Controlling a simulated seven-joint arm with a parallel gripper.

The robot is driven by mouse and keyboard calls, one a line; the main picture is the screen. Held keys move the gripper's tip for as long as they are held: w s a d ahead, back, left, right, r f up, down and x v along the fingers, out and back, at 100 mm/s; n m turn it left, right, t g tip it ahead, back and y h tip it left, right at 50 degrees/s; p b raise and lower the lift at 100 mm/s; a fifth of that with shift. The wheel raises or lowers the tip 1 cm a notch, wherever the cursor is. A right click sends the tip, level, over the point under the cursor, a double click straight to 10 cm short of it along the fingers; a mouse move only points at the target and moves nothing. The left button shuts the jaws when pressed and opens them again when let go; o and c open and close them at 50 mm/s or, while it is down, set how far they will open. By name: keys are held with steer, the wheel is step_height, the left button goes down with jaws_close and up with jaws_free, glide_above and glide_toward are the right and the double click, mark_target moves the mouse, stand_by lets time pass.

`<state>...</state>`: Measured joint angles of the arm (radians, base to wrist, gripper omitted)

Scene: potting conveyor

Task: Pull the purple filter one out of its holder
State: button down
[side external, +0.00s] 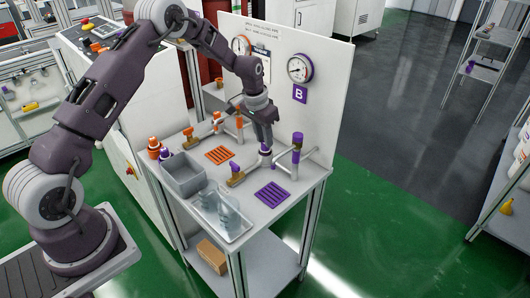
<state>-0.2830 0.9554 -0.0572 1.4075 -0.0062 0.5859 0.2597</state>
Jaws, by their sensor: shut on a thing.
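The purple filter (266,150) shows as a purple band above a pale body on the pipework of the grey bench. My gripper (265,143) points down from above and is shut on its top. The filter stands upright, and its lower part appears to sit in the pale holder (266,160). The fingertips are small here and partly hide the filter top. The exact depth of the filter in the holder cannot be told.
A purple-topped cylinder (297,141) stands close on the right. A purple slotted mat (272,195), an orange slotted mat (219,155), a grey bin (183,175) and a clear tray (222,216) lie on the bench. A white panel with gauges (300,68) rises behind.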

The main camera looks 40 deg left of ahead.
steer(key=shift+r, duration=2.2)
steer(key=shift+r, duration=0.1)
steer(key=shift+r, duration=1.4)
step_height(320, 180, up, 7)
